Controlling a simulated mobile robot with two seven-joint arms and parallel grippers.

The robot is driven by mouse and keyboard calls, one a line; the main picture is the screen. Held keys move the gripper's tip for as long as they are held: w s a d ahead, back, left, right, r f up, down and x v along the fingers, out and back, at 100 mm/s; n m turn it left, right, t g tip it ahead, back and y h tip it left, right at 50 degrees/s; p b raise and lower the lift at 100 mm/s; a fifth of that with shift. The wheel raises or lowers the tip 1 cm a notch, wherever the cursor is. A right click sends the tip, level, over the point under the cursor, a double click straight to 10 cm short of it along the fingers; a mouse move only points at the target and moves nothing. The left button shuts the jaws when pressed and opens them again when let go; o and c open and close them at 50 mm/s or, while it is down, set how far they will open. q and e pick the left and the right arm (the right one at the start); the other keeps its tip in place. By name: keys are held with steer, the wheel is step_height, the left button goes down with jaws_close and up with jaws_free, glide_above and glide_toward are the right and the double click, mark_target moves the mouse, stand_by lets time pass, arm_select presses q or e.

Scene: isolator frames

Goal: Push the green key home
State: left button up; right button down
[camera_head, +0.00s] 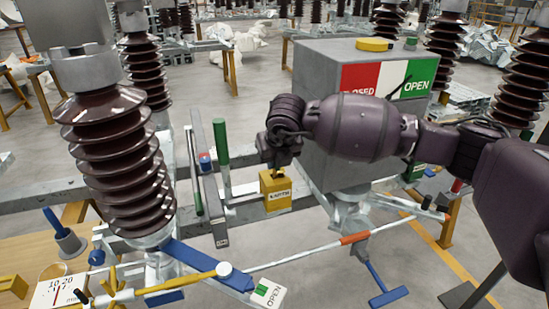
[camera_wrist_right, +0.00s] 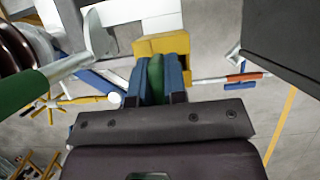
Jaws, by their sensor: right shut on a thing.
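The green key (camera_wrist_right: 155,78) shows in the right wrist view between the blue fingers of my right gripper (camera_wrist_right: 156,82), which is shut on it. The far end of the key meets a yellow lock block (camera_wrist_right: 163,45); how deep it sits cannot be told. In the head view my right gripper (camera_head: 276,164) points down just above the same yellow block (camera_head: 276,194), which has a small white label. The key is hidden there by the gripper. My left gripper is not in view.
A grey cabinet (camera_head: 350,120) with a red, white and green CLOSED/OPEN panel stands right behind the block. A green upright handle (camera_head: 220,142) is close on the left. A brown ribbed insulator (camera_head: 115,150) stands at left. A rod (camera_head: 310,250) crosses below.

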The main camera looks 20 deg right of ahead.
steer(key=shift+f+b, duration=0.4)
steer(key=shift+f, duration=0.45)
steer(key=c, duration=1.1)
jaws_free()
steer(key=v, duration=1.1)
steer(key=shift+f, duration=0.1)
